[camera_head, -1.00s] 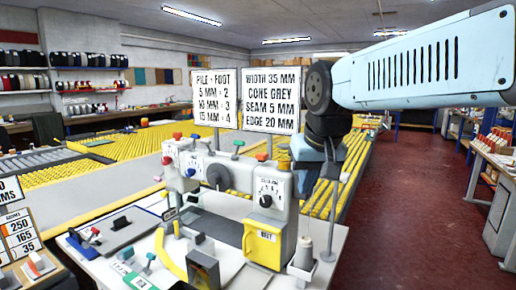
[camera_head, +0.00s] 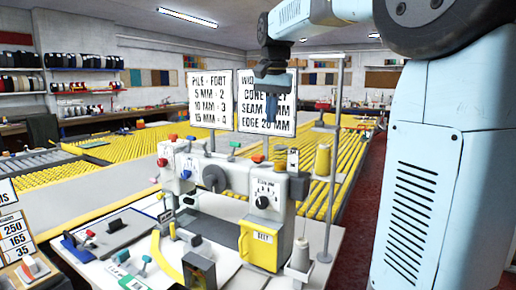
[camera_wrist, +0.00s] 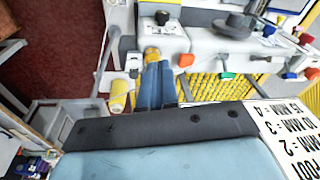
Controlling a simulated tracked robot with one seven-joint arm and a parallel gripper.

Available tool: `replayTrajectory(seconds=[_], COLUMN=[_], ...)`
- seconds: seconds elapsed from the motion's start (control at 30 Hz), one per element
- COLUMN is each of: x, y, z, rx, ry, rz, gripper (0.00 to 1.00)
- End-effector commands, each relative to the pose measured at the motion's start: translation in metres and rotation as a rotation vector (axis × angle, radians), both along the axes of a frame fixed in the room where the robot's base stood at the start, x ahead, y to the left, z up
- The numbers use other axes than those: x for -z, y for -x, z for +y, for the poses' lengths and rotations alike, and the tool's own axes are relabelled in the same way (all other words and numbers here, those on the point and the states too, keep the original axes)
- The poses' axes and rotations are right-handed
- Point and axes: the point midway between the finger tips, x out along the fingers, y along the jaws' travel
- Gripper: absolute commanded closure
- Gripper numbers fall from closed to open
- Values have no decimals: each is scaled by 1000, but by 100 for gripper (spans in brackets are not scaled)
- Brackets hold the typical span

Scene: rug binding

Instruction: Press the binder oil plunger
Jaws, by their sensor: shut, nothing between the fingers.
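The binder (camera_head: 225,180) is a pale grey machine on a bench, with dials, levers and a yellow belt cover (camera_head: 262,246). On top of its right end stands a small orange-yellow capped part (camera_head: 281,152), which may be the oil plunger; no label on it is readable. My gripper (camera_head: 271,118) points down above this end, with visible air between it and the machine. In the wrist view the blue fingers are together and empty, and their tips (camera_wrist: 153,64) lie close in line with the orange-yellow part (camera_wrist: 152,52). The gap along that line cannot be judged.
A yellow thread cone (camera_head: 322,160) and a thin metal stand (camera_head: 333,150) are right of the machine's top. An orange knob (camera_head: 258,158) and a red knob (camera_head: 172,138) rise from it. Two sign boards (camera_head: 210,98) stand behind. Open red floor is at right.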

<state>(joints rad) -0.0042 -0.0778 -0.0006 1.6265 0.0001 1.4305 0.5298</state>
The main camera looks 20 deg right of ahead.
Motion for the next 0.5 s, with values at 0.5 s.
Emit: replayTrajectory(seconds=[0.5], x=[-13], y=[-100], z=[1], rx=[205], ry=[-20], rz=[128], gripper=[100])
